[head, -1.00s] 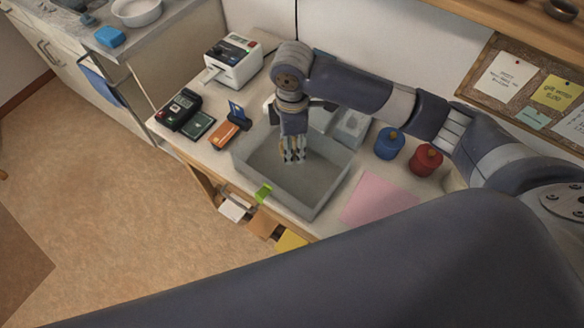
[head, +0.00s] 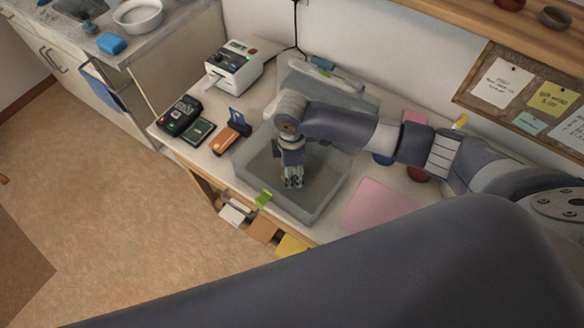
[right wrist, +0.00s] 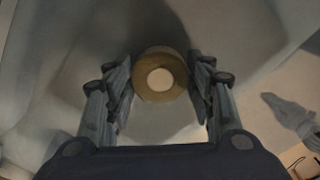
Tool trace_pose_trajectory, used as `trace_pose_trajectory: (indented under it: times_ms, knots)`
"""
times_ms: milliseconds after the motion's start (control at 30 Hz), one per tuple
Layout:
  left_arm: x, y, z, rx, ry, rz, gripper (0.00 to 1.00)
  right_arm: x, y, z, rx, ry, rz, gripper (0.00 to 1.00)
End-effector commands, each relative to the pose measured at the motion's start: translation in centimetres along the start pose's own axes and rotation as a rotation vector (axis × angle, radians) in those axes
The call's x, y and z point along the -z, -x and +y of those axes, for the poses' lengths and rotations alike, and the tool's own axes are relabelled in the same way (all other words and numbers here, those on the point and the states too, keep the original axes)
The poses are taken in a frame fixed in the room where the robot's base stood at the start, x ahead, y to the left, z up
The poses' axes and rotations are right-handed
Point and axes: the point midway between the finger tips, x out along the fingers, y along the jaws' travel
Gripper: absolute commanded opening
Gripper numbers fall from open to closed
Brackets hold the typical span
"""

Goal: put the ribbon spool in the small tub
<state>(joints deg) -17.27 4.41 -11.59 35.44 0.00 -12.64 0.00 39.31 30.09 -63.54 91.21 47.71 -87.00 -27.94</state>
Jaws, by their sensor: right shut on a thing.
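The ribbon spool (right wrist: 160,75) shows end-on in the right wrist view as a tan ring with a pale centre. It sits between the two fingers of my right gripper (head: 291,183), which is shut on it. In the head view the gripper points down within the outline of a grey, open tub (head: 318,212) on the table; the spool is hard to make out there. Whether the spool touches the tub's floor I cannot tell. A second translucent grey container (head: 359,101) stands behind, partly hidden by my right arm. My left gripper is not in view.
Left of the tub are a card terminal (head: 181,116), an orange item (head: 224,140) and a white printer (head: 234,68). A pink sheet (head: 378,204) lies to the right. Blue and red objects (head: 418,174) are partly hidden by my arm.

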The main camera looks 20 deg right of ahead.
Motion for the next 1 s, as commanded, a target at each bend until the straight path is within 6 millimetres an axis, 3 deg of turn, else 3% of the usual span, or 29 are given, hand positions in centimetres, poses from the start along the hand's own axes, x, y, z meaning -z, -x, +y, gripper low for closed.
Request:
trace_pose_trajectory:
  times_ms: [67,100,167,200,633,767,1000]
  knots:
    - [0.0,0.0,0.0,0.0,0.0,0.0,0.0,0.0,-0.3,0.0,0.001,-0.001,0.0,0.3]
    - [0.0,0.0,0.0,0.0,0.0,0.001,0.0,0.0,-0.3,0.0,0.0,-0.001,0.0,0.54]
    - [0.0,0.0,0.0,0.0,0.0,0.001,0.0,0.0,-0.2,0.0,0.0,-0.001,0.0,0.68]
    - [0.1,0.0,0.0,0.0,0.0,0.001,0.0,0.0,-0.2,0.0,0.0,-0.001,0.0,0.7]
    - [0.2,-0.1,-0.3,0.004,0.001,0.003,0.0,0.0,0.6,0.1,-0.002,0.0,0.001,0.7]
    - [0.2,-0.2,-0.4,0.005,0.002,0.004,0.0,0.0,2.6,0.1,-0.004,0.0,0.001,0.7]
    - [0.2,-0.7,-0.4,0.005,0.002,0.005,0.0,0.1,7.9,0.2,-0.004,0.0,0.002,0.7]
